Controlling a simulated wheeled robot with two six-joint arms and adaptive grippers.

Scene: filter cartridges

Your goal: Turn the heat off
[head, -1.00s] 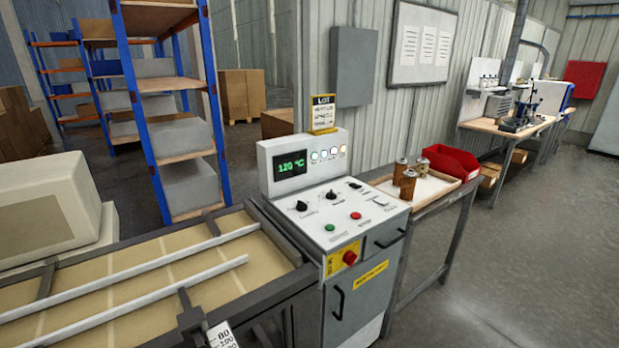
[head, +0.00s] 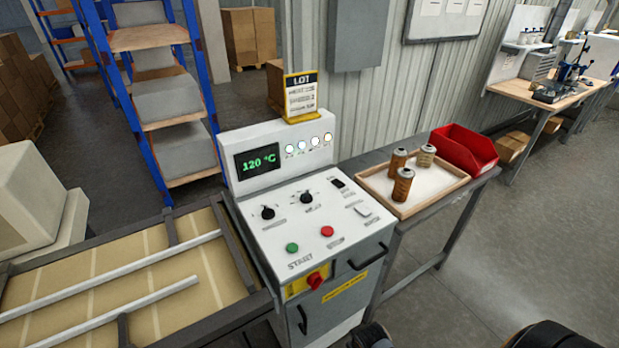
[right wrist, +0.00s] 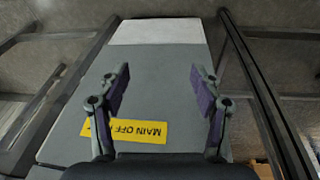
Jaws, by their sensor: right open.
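The white control cabinet (head: 305,215) stands in the middle of the head view. Its display (head: 259,161) reads 120 °C in green. The sloped panel has two black knobs (head: 268,213) (head: 307,198), a small black switch (head: 338,184), a pale switch (head: 363,210), a green button (head: 292,247) marked START and a red button (head: 327,231). A red mushroom knob (head: 315,281) sits on a yellow plate on the front. In the right wrist view my right gripper (right wrist: 160,82) is open and empty before the cabinet's grey front, with a yellow "MAIN OFF" label (right wrist: 140,132). My left gripper is out of view.
A conveyor (head: 130,285) adjoins the cabinet on the left. A LOT sign (head: 301,95) stands on top.

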